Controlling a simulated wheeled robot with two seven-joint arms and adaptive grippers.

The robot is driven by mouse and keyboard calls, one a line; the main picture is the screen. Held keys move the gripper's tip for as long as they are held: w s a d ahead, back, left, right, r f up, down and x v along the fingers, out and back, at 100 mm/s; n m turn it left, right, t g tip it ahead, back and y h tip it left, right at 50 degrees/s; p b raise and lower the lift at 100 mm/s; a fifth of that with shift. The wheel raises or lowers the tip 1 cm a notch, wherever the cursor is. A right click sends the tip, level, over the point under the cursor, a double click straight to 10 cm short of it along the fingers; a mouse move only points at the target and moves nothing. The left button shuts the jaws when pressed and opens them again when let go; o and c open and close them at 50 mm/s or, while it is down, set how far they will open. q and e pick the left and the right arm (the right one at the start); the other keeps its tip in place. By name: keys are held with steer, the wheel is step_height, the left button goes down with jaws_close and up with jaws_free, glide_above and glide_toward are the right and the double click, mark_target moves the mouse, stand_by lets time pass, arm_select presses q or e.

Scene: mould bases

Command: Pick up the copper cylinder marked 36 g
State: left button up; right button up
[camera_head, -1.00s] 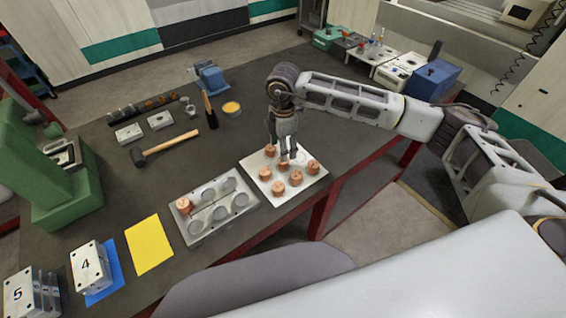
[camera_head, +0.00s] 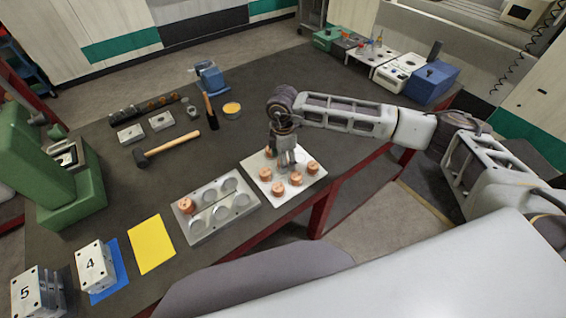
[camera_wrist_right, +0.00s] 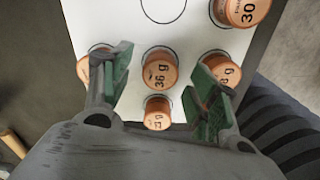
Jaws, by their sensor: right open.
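In the right wrist view, the copper cylinder marked 36 g (camera_wrist_right: 160,71) stands upright on a white plate, between the two open fingers of my right gripper (camera_wrist_right: 163,78). There is clear space on both sides of it. In the head view, my right gripper (camera_head: 287,164) is low over the white plate (camera_head: 284,198) and hides that cylinder. Another copper cylinder (camera_wrist_right: 157,113) stands nearer the palm. One at the left (camera_wrist_right: 94,64) and one at the right (camera_wrist_right: 224,73) are partly covered by the fingers. My left gripper is not in view.
A cylinder marked 30 (camera_wrist_right: 241,10) stands at the top right of the wrist view. A grey mould base (camera_head: 246,204) with round wells holds one copper cylinder (camera_head: 186,205). A hammer (camera_head: 170,147) and yellow sheet (camera_head: 150,244) lie on the dark table.

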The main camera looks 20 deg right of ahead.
steer(key=shift+f, duration=0.55)
jaws_close()
